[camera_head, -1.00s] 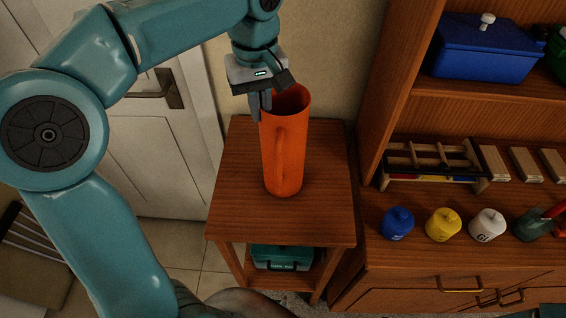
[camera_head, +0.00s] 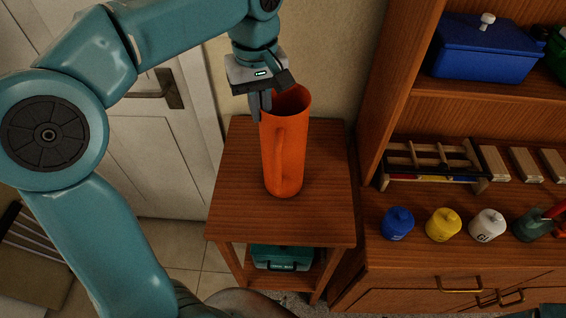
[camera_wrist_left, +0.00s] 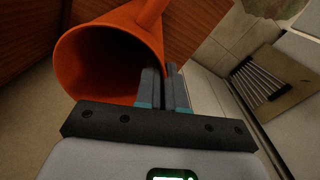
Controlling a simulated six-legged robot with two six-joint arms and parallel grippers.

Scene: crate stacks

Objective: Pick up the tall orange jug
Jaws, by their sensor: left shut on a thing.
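The tall orange jug (camera_head: 285,153) stands upright on the small wooden side table (camera_head: 231,207) in the head view. Its handle side faces the camera. My left gripper (camera_head: 261,104) is at the jug's rim, on its left side, pointing down. In the left wrist view the jug's open mouth (camera_wrist_left: 100,62) shows, and the fingers (camera_wrist_left: 162,88) are close together at the rim, shut on the jug's wall. The exact contact is partly hidden. My right gripper is not in view.
A teal case (camera_head: 282,257) sits on the table's lower shelf. To the right, a wooden cabinet (camera_head: 395,263) bears blue (camera_head: 398,223), yellow (camera_head: 443,224) and white (camera_head: 487,225) jars and a wooden rack (camera_head: 432,162). A blue box (camera_head: 487,50) is above. A door (camera_head: 150,150) stands at left.

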